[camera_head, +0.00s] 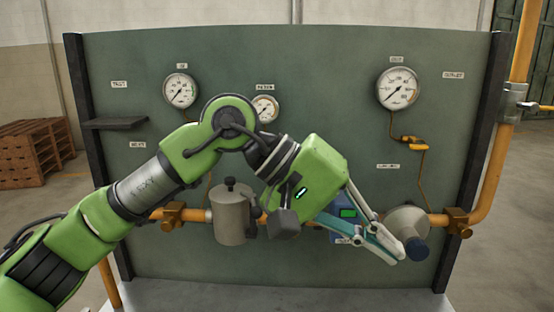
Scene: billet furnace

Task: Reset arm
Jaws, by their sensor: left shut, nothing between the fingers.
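My left arm (150,190) is green and comes in from the lower left. It bends at an elbow in front of the panel and reaches down to the right. My left gripper (398,254) is shut and empty. Its fingertips are in front of the panel's lower right, beside a grey round fitting with a dark blue end (409,226). I cannot tell whether they touch it. A blue device with a green display (348,212) is partly hidden behind the gripper. My right gripper is not in view.
A dark green panel (320,60) carries several gauges, including a large one (397,88) at right. An orange pipe (497,165) runs up the right side and along the bottom. A grey cylinder (231,215) hangs on it. A small shelf (115,123) juts out at left.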

